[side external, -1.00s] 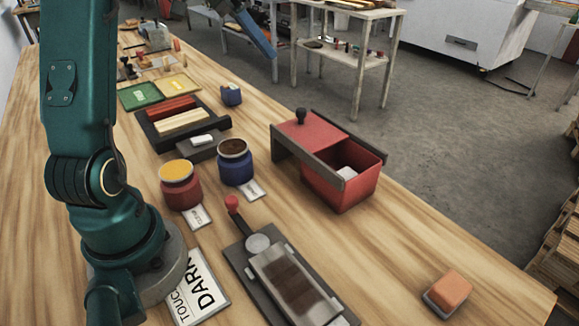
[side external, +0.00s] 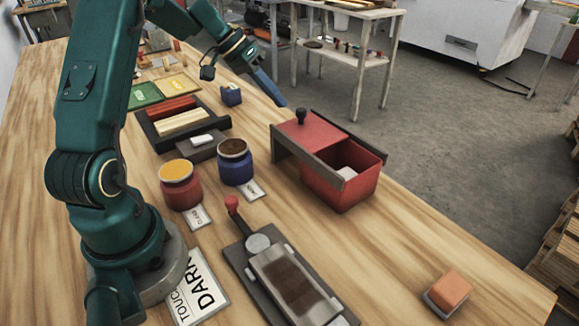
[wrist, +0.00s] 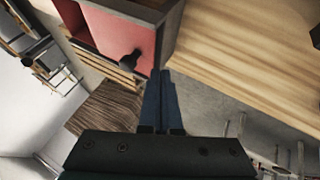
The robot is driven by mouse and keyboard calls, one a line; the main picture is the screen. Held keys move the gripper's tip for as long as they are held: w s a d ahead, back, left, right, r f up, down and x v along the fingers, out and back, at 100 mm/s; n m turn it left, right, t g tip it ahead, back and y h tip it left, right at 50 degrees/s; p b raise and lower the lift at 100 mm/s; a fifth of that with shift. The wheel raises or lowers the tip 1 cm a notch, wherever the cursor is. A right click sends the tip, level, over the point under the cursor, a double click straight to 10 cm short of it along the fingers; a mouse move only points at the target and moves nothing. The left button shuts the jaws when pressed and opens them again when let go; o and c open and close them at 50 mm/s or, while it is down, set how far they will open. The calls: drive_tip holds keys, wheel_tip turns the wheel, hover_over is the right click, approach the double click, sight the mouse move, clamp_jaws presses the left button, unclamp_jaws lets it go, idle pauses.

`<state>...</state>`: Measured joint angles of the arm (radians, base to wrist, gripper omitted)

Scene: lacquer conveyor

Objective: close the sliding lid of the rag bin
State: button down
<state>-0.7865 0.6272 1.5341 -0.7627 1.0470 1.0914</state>
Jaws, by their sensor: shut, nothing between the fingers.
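The red rag bin (side external: 335,194) stands on the wooden bench, right of the middle in the side view. Its red sliding lid (side external: 314,133) sits between dark side rails and covers the far left part. The near right part is open, with a pale rag (side external: 347,173) inside. A black knob (side external: 301,115) stands up near the lid's far end. My gripper (side external: 282,103) is shut and empty, just left of the knob and apart from it. In the wrist view, the blue fingers (wrist: 161,78) are together, beside the lid (wrist: 117,35) and its knob (wrist: 130,58).
Red (side external: 181,187) and blue (side external: 235,164) jars stand left of the bin. A dark fixture with a red-knobbed lever (side external: 232,203) lies in front. A small blue cup (side external: 231,95) stands behind. An orange block (side external: 452,288) sits at the right. Bench between bin and block is clear.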

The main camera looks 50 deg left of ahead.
drive_tip(key=shift+w+d, duration=0.15)
drive_tip(key=shift+d, duration=0.55)
drive_tip(key=shift+w+d, duration=0.15)
drive_tip(key=shift+d, duration=0.5)
approach(332, 141)
drive_tip(key=x, duration=0.4)
drive_tip(key=shift+w+f, duration=0.1)
